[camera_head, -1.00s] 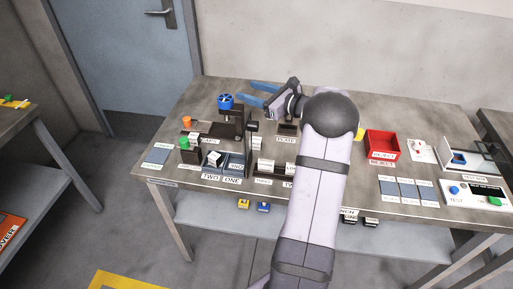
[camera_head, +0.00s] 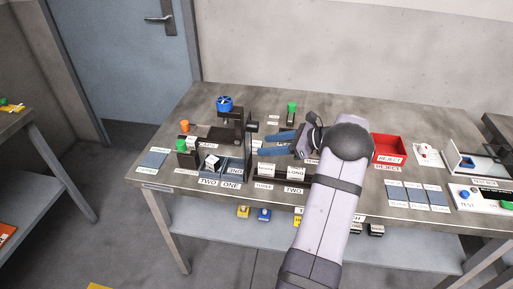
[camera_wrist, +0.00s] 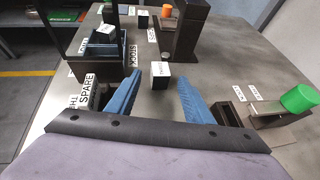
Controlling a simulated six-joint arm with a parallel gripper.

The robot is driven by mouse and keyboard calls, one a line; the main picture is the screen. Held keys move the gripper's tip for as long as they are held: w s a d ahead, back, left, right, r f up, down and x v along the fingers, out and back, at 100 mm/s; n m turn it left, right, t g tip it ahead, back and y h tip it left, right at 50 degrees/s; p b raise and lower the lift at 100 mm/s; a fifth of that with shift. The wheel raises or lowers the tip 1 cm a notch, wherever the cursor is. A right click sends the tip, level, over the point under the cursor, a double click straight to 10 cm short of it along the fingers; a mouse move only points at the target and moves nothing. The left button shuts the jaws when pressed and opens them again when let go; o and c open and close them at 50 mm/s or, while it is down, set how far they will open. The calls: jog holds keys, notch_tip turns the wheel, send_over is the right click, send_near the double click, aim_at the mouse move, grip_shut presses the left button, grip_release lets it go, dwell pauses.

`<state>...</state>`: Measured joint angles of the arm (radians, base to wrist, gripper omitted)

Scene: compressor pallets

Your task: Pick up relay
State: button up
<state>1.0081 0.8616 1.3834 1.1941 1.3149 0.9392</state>
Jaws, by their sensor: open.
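A small dark block with a white top, which may be the relay, stands on the table straight ahead of my gripper in the wrist view (camera_wrist: 160,75). Its name cannot be read. In the head view a small white patch, probably its top, shows just beyond the fingertips (camera_head: 257,143). My gripper (camera_head: 263,146) is low over the table, pointing left, with its two blue fingers apart. In the wrist view the open gripper (camera_wrist: 157,82) has nothing clamped between its fingers, and the block lies near the tips, in line with the gap.
A dark press with a blue knob (camera_head: 225,103) stands beyond the block. A green cylinder (camera_wrist: 298,98) on a stand is close on the right in the wrist view. A red reject bin (camera_head: 388,146) stands farther right.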

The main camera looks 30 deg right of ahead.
aim_at(256, 143)
jog(key=shift+r+p+x, duration=0.2)
jog(key=shift+p+x, duration=0.3)
jog(key=shift+x, duration=2.15)
jog(key=shift+w, duration=0.1)
jog(key=shift+c, duration=0.6)
jog(key=c, duration=1.1)
